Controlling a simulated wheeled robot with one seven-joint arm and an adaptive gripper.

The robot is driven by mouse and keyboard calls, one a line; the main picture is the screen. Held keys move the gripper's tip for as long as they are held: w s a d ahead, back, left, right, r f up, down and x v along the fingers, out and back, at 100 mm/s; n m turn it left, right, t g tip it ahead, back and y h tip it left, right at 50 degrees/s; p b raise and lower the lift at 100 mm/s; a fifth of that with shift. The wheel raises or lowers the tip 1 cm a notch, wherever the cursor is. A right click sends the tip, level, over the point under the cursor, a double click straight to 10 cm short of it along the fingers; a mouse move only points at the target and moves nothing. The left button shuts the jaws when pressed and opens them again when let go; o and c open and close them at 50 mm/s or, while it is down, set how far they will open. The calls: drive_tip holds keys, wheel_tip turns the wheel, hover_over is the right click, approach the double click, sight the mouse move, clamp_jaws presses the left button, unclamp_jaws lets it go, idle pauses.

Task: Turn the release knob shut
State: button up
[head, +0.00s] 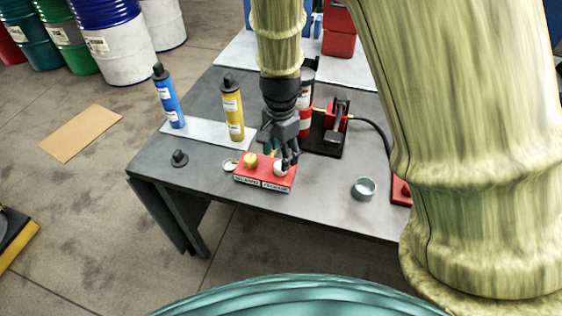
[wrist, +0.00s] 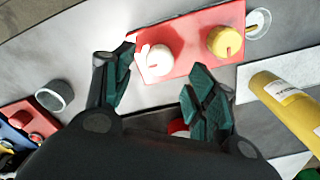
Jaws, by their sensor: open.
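A red control box (head: 264,174) stands near the front edge of the grey table and carries two knobs. The yellow knob (head: 250,160) is on its left and the white knob (head: 280,168) on its right. Labels on the front are too small to read surely, so I cannot tell which knob is the release. My gripper (head: 286,160) is at the white knob, pointing down. In the wrist view my gripper (wrist: 162,58) is open, its fingertips on either side of the white knob (wrist: 159,60). Contact cannot be told. The yellow knob (wrist: 226,41) is outside the fingers.
A red pump (head: 336,117) stands behind right. A small grey cup (head: 363,188) is to the right, a black cap (head: 180,158) to the left.

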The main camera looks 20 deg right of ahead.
drive_tip(key=shift+f+p, duration=0.35)
drive_tip(key=shift+f, duration=2.05)
drive_tip(key=c, duration=1)
